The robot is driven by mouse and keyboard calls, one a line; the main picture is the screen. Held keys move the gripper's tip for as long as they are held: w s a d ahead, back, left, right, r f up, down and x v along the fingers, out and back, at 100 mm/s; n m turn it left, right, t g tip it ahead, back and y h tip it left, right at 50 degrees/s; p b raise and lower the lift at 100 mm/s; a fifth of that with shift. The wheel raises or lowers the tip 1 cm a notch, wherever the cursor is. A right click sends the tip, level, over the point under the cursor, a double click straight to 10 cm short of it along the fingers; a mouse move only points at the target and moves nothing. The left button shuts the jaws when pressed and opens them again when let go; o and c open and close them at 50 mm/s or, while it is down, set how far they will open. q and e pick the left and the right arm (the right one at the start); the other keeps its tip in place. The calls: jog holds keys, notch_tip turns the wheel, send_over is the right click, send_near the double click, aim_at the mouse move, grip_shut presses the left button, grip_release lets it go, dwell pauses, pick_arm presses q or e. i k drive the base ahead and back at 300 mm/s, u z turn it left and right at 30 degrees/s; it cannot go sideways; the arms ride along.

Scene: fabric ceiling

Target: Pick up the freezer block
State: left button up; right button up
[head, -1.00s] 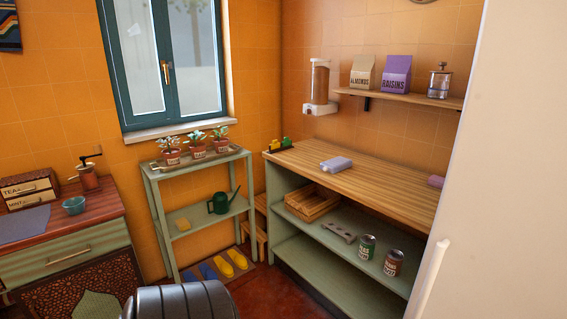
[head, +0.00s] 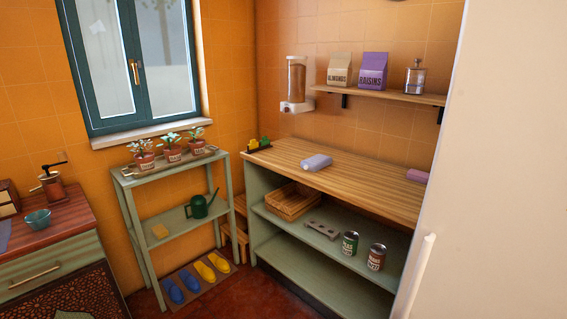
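I cannot tell for sure which of the two is the freezer block. Neither of my grippers shows in the head view.
A white panel (head: 490,160) fills the right side, close by. A green plant shelf (head: 180,210) and slippers (head: 190,280) stand left. Red floor (head: 240,295) is free before the counter.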

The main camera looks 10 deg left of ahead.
aim_at(315, 163)
jog(key=u, duration=1.05)
jog(key=i, duration=1.85)
jog(key=z, duration=2.9)
